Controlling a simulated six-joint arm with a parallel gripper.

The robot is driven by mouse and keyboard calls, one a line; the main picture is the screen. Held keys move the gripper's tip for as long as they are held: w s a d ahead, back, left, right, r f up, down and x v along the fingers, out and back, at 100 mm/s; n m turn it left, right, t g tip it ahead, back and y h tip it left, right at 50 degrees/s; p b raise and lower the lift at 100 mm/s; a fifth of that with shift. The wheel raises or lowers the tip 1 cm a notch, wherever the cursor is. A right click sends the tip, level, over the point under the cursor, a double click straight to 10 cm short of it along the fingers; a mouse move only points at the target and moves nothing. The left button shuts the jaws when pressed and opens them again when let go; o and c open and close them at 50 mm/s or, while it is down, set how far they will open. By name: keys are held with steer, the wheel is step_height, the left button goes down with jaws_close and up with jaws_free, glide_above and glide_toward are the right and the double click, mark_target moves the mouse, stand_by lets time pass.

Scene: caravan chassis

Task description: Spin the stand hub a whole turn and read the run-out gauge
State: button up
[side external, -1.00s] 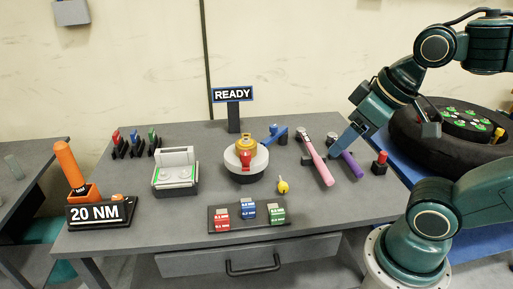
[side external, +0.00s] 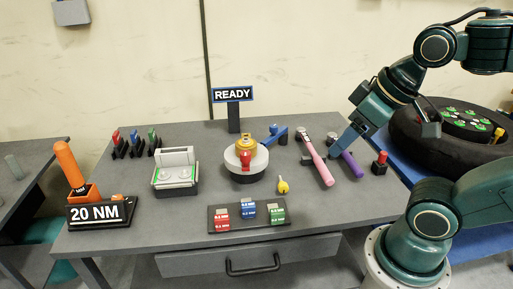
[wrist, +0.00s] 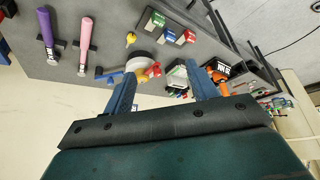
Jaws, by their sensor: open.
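The stand hub (side external: 247,144) is a gold piece with red parts on a white round stand (side external: 231,158) at the middle of the bench. In the wrist view the hub (wrist: 153,70) shows red and yellow between my fingers in the picture, but beyond them. A blue arm (side external: 274,134) reaches from beside the stand; I cannot tell whether it is the run-out gauge.
A pink tool (side external: 319,165) and a purple one (side external: 352,163) lie right of the stand. A gauge-block rack (side external: 248,215) is in front. A grey-green box (side external: 175,172) and a 20 NM stand (side external: 98,212) are left.

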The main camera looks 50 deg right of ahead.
steer(key=shift+w, duration=0.15)
steer(key=c, duration=0.7)
steer(key=shift+w+d+f+m, duration=0.1)
steer(key=shift+w+f+m, duration=0.05)
steer(key=shift+w+m, duration=0.15)
steer(key=c, duration=0.4)
steer(key=w+f+m, duration=0.1)
steer(key=w, duration=0.1)
steer(key=w+d+f+m, duration=0.1)
steer(key=w+m, duration=0.1)
steer(key=w+f+m, duration=0.1)
steer(key=w, duration=0.1)
steer(key=shift+w+d+f+m+t+h, duration=0.1)
steer(key=shift+w+d+m+t+h, duration=0.2)
steer(key=shift+d+m+h, duration=0.1)
jaws_close()
steer(key=w+d+f+m+t+h, duration=0.1)
steer(key=w+d+f+m, duration=0.2)
steer(key=w+f+m, duration=0.3)
steer(key=shift+w+d+m, duration=0.25)
steer(key=shift+w+m, duration=0.15)
steer(key=shift+w, duration=0.2)
